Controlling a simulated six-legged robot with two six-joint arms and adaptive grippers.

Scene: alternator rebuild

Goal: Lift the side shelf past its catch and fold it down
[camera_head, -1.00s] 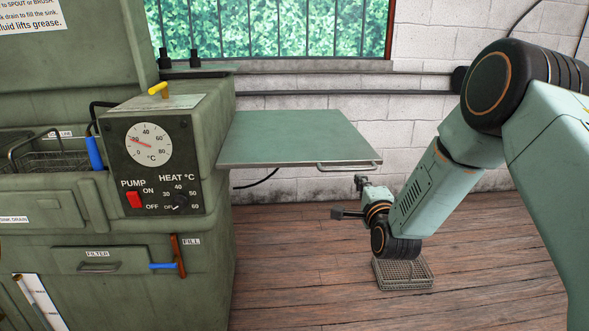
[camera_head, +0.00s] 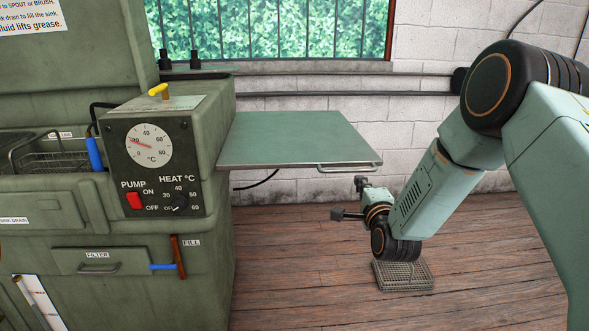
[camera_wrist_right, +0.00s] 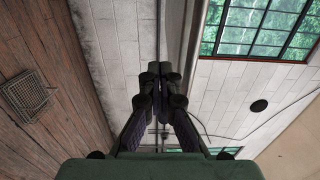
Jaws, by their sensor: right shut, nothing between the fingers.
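The side shelf (camera_head: 295,138) is a flat green panel with a metal rim. It stands out level from the right side of the green parts washer (camera_head: 215,120). A bar handle (camera_head: 349,167) runs along its front edge near the right corner. My right gripper (camera_head: 338,214) is below the shelf's front right corner, apart from the handle. In the right wrist view its dark fingers (camera_wrist_right: 160,72) are together and empty. The catch and the shelf's underside are hidden. My left gripper is not in view.
A wire basket (camera_head: 403,275) lies on the wooden floor below my right wrist; it also shows in the right wrist view (camera_wrist_right: 27,94). A white brick wall with pipes (camera_head: 340,93) and a window (camera_head: 270,28) stand behind. The floor under the shelf is clear.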

